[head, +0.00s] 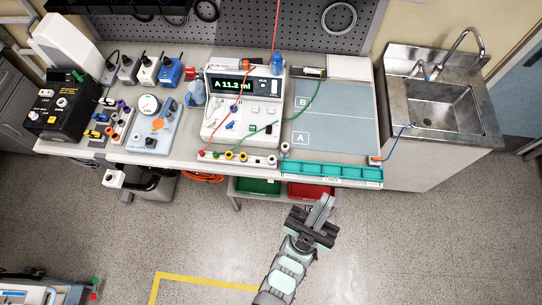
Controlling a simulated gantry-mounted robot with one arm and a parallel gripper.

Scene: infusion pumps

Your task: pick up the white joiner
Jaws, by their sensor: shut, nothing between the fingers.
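A small white piece with a dark top (285,148) stands near the bench's front edge, at the left end of the teal strip. It may be the white joiner, but it is too small to be sure. My gripper (322,208) is in front of the bench, over the floor, apart from everything on the bench. Its fingers are together and hold nothing.
A teal compartmented strip (330,173) runs along the bench's front edge. Behind it lies a grey mat marked A and B (345,118). A pump reading "A 11.2 ml" (242,110) stands left, with red and green lines. A sink (440,105) is at right.

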